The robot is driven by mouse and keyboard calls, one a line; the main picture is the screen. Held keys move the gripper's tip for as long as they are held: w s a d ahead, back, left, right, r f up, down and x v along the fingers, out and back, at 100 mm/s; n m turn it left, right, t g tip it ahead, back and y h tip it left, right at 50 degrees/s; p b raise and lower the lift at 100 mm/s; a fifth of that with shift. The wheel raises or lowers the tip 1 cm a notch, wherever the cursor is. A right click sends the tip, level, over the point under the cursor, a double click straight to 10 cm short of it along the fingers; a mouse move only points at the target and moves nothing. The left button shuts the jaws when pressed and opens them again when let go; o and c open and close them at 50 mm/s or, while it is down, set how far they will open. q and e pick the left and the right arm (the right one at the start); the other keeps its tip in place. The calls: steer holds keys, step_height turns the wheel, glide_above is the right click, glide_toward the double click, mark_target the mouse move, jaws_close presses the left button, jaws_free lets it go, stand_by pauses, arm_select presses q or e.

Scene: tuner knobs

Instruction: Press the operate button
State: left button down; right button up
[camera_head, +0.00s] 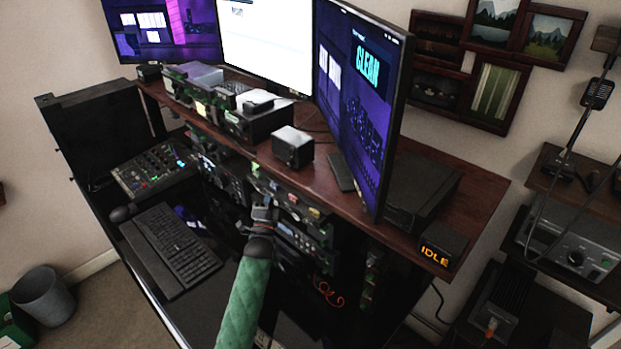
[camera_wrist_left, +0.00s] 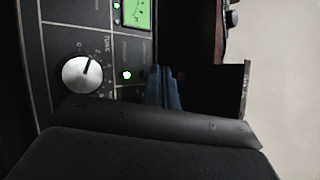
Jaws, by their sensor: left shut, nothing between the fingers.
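In the left wrist view a dark front panel (camera_wrist_left: 65,30) fills the left side, with a silver knob (camera_wrist_left: 82,74) marked TUNE, a lit green light (camera_wrist_left: 127,75) and part of a green display (camera_wrist_left: 137,13). My left gripper (camera_wrist_left: 164,84) shows blue fingers, shut and empty, just right of the green light. I cannot tell whether the fingertips touch the panel. No operate button can be made out; small labels are unreadable. In the head view my green-sleeved arm reaches to the rack, with the gripper (camera_head: 263,214) before the stacked radio units (camera_head: 300,238). My right gripper is not in view.
A wooden shelf (camera_head: 480,205) with monitors stands over the rack. A keyboard (camera_head: 170,248) and mixer (camera_head: 155,170) lie left of my arm. A grey unit with a knob (camera_head: 575,258) stands far right.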

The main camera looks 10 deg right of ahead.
arm_select(q)
steer(key=s+a+p, duration=0.1)
steer(key=s+a, duration=0.2)
steer(key=a, duration=0.2)
steer(key=shift+s+p, duration=0.25)
steer(key=shift+p, duration=0.05)
stand_by(0.4)
steer(key=shift+d, duration=0.1)
